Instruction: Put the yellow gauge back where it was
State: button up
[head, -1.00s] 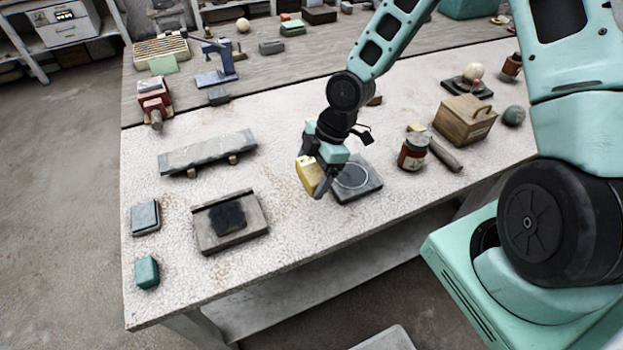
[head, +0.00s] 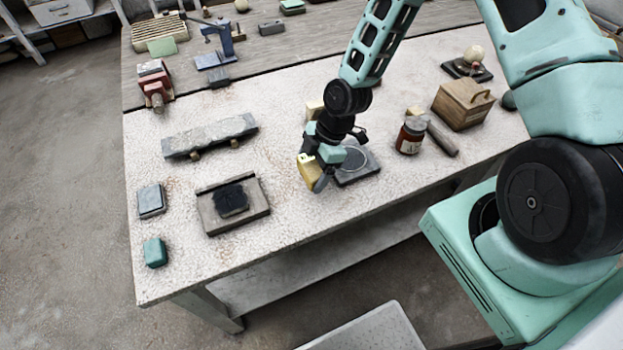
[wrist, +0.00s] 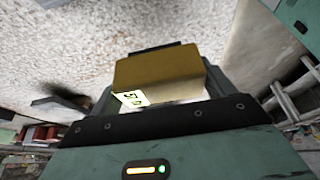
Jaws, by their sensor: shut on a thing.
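The yellow gauge (head: 309,170) is held in my gripper (head: 318,182) above the pale worktable, near the table's front edge in the head view. In the wrist view the gauge (wrist: 160,75) sits between the fingers and shows a small pale label with dark marks. My gripper is shut on it. A dark square plate with a pale ring (head: 358,163) lies on the table just to the right of the gripper, partly hidden by it. I cannot tell from these frames where the gauge was before.
Left of the gripper lie a tray with a black pad (head: 232,202), a stone slab on supports (head: 210,136), a grey block (head: 151,200) and a teal block (head: 155,252). To the right are a brown jar (head: 410,136) and a wooden box (head: 462,104). Bare tabletop separates the tray and gripper.

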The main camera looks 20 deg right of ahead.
jog(key=shift+f+p, duration=0.75)
jog(key=shift+f, duration=2)
jog(key=shift+f, duration=0.15)
jog(key=o, duration=0.8)
